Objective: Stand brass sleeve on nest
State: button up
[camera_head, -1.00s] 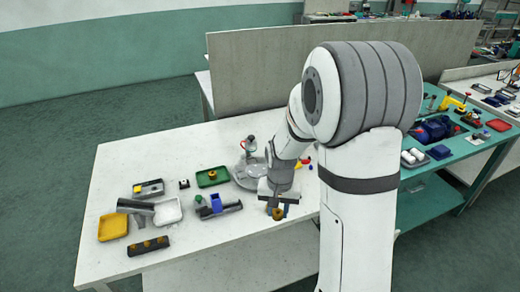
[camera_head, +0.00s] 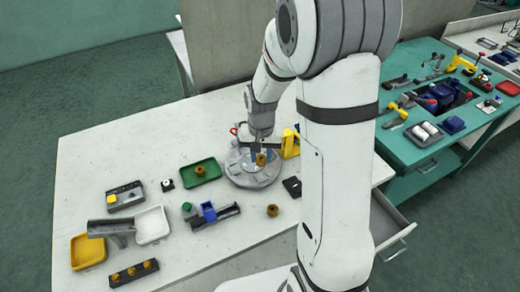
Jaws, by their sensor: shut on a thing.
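A small brass sleeve (camera_head: 261,159) is at the fingertips of my gripper (camera_head: 257,154), over the round grey plate (camera_head: 240,180). My gripper is shut on this sleeve and points downward. I cannot tell whether the sleeve touches the plate. The plate has paler patches on top; which of them is the nest is too small to tell, and my fingers hide part of it. Another brass piece (camera_head: 272,210) stands alone on the white table, in front of the plate.
A green tray (camera_head: 185,182) holding a brass piece lies left of the plate. A yellow bracket (camera_head: 290,145) stands close on the right, with a dark flat block (camera_head: 292,187) before it. A blue fixture (camera_head: 209,212) sits front left. Bare table (camera_head: 235,240) lies at the front.

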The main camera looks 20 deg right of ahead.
aim_at(261, 177)
jog(key=shift+f+b, duration=2.2)
jog(key=shift+f, duration=0.95)
jog(key=shift+s+f, duration=0.1)
jog(key=shift+f, duration=0.05)
jog(key=o, duration=1.5)
jog(key=shift+r+p, duration=2.25)
jog(key=shift+r, duration=1.3)
